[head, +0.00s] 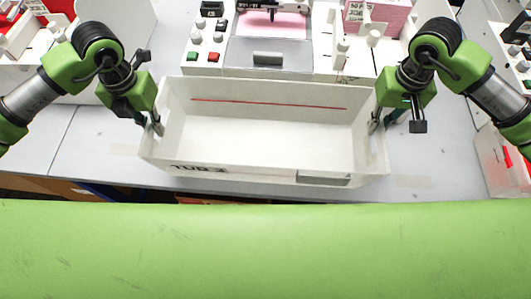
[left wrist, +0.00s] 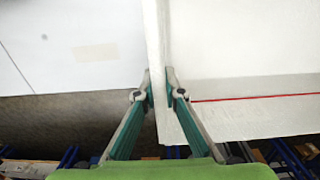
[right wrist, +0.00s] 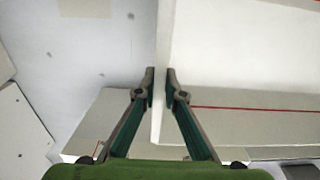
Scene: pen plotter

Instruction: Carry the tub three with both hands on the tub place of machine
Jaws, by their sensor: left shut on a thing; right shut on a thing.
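Tub three (head: 265,140) is a white, open, empty tub marked "TUB 3" on its near wall, with a red line along the inside of its far wall. It is in the middle of the head view, over the table's near edge. My left gripper (head: 156,124) is shut on the tub's left end wall. In the left wrist view its fingers (left wrist: 159,88) stand on both sides of the wall (left wrist: 157,40). My right gripper (head: 378,122) is shut on the right end wall. In the right wrist view its fingers (right wrist: 160,85) straddle that wall (right wrist: 166,35). I cannot tell whether the tub touches the table.
A white machine (head: 320,60) with a button panel (head: 206,50) and a pink sheet (head: 272,25) stands behind the tub. The grey table (head: 95,145) is bare left of the tub. A pale bin (head: 500,160) is at the right edge.

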